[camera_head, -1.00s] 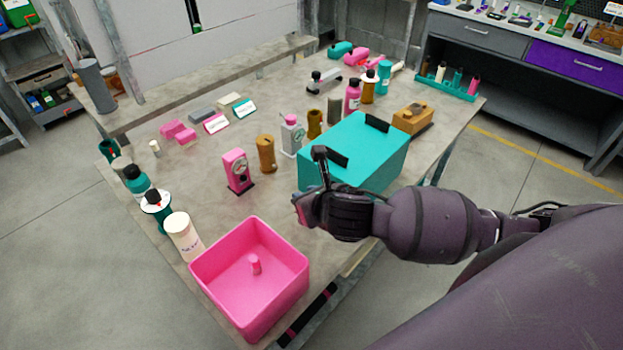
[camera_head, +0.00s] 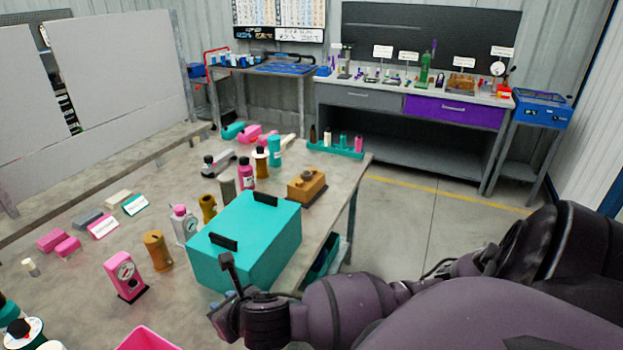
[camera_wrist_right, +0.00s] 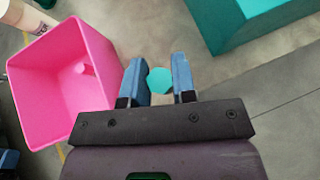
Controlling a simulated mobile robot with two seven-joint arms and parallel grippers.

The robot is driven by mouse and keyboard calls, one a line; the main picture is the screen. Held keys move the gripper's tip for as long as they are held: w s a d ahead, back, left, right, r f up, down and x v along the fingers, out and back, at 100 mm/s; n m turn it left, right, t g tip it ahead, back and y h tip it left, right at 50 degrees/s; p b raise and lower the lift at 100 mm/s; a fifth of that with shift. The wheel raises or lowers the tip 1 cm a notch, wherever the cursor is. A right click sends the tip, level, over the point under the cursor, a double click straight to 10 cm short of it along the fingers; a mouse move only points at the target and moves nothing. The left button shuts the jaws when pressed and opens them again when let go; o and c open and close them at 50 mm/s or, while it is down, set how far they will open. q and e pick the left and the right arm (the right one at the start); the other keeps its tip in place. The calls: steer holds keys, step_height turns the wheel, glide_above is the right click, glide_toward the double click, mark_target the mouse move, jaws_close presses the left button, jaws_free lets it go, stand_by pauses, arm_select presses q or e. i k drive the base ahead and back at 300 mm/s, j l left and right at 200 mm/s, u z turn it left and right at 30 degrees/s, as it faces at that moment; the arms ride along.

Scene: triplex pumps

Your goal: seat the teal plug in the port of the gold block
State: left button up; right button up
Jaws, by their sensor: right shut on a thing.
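The teal plug (camera_wrist_right: 159,81) shows in the right wrist view as a small hexagonal face between the two blue fingers of my right gripper (camera_wrist_right: 158,72), which is shut on it. In the head view my right gripper (camera_head: 224,318) is low, at the near side of the large teal box; the plug cannot be made out there. The gold block (camera_head: 307,185) stands on the table behind and right of the teal box, well away from the gripper. It has a dark round feature on top; I cannot tell its port clearly. My left gripper is not in view.
The large teal box (camera_head: 250,243) with black handles stands between my right gripper and the gold block. A pink bin (camera_wrist_right: 62,88) is left of the gripper. Bottles and a pink gauge block (camera_head: 125,276) stand left. A teal rack (camera_head: 335,149) is behind the gold block.

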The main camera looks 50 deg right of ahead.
mark_target(306, 187)
steer(key=k+l+u, duration=0.1)
steer(key=l, duration=0.25)
steer(key=k+l, duration=0.15)
steer(key=l, duration=0.2)
steer(key=l+u, duration=0.25)
steer(key=l, duration=0.5)
steer(key=k+l+u, duration=0.2)
steer(key=l, duration=0.5)
steer(key=l+u, duration=0.25)
steer(key=l, duration=0.55)
steer(key=i+l+u, duration=0.1)
steer(key=l, duration=0.5)
steer(key=i+l+u, duration=0.15)
steer(key=l, duration=0.45)
steer(key=k, duration=0.05)
